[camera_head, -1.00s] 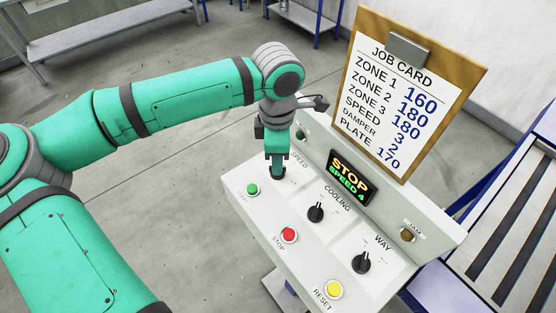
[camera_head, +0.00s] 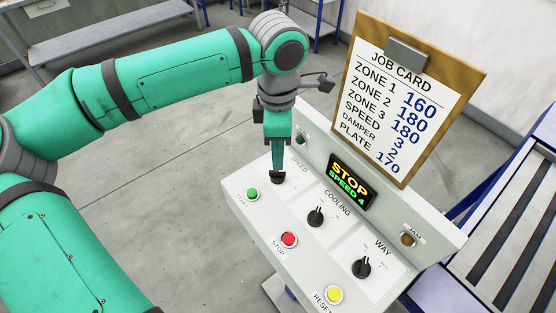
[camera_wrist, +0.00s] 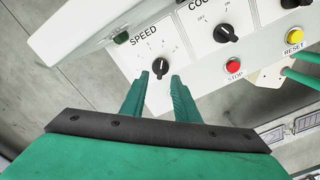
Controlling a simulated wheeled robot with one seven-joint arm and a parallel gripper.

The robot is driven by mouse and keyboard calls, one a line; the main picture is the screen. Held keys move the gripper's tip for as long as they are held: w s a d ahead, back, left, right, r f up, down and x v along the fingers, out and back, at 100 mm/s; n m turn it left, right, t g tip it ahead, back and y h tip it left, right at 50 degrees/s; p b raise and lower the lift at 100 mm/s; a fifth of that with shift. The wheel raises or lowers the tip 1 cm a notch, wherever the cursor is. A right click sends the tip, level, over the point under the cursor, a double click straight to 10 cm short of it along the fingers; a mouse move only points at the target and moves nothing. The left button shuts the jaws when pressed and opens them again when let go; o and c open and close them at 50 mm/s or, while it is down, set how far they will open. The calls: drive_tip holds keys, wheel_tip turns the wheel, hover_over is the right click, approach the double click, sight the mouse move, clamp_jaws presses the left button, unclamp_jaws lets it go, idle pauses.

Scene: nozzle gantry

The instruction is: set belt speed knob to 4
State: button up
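The black speed knob (camera_head: 277,178) is at the back left of the sloping control panel. In the wrist view the speed knob (camera_wrist: 160,68) shows below the word SPEED, its scale marks too small to read. The panel display (camera_head: 349,181) reads STOP and SPEED 4. My gripper (camera_head: 278,168) is right above the knob, pointing down. In the wrist view my gripper (camera_wrist: 160,76) has its two green fingers apart, one on each side of the knob, with gaps between. It holds nothing.
The panel also has a cooling knob (camera_head: 316,216), a way knob (camera_head: 362,265), a green start button (camera_head: 252,194), a red stop button (camera_head: 289,239) and a yellow reset button (camera_head: 334,294). A job card (camera_head: 405,105) stands behind, listing speed 3. A conveyor (camera_head: 500,245) is at right.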

drive_tip(key=shift+r, duration=2.6)
